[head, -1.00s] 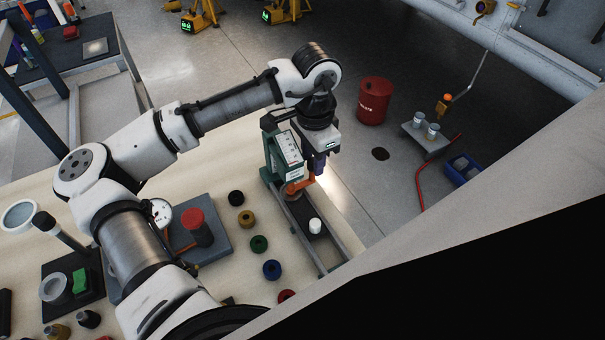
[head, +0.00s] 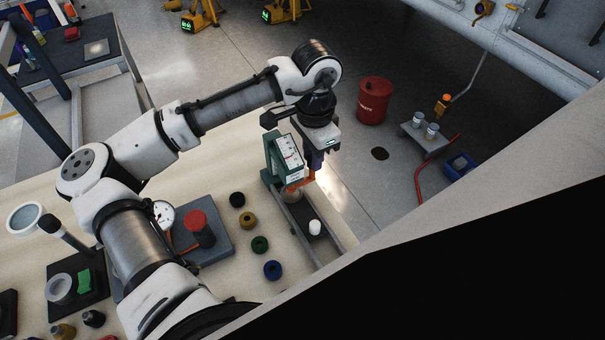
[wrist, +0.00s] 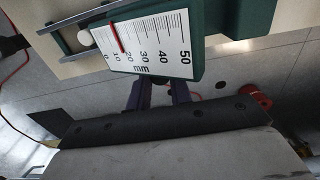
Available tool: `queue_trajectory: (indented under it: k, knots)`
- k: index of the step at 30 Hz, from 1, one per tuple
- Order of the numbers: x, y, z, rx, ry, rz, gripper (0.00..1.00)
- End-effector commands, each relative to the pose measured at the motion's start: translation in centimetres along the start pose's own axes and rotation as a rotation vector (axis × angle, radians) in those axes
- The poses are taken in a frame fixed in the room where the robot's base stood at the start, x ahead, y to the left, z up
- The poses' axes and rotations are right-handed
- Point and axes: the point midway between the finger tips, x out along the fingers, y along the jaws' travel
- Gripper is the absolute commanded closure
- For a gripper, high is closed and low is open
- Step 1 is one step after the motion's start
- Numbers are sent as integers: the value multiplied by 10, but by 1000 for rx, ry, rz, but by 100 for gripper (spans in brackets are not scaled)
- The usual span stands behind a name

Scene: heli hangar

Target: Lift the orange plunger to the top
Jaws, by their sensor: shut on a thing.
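The green gauge stand (head: 271,160) stands at the right end of the bench. Its white scale (head: 290,152) faces my arm's side. In the wrist view the scale (wrist: 150,42) reads from 0 to 50 mm, with a red pointer (wrist: 116,38) between about 10 and 20. The orange plunger (head: 299,185) shows as a small orange piece low beside the scale. My gripper (head: 313,172) points down there and is shut on the plunger. In the wrist view its dark purple fingers show below the scale, but the plunger is out of sight.
A white cylinder (head: 315,227) stands on the dark rail in front of the stand. Several coloured rings, such as the green ring (head: 260,244), lie left of it. A red knob (head: 196,220) on a grey plate stands farther left. A red drum (head: 374,101) stands on the floor beyond.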

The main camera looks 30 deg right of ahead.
Motion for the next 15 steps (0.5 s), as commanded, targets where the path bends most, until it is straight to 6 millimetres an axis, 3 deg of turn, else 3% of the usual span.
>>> queue_trajectory:
  k: [15]
  knots:
    - [-23, 0, 0, 1, 0, 1, 100]
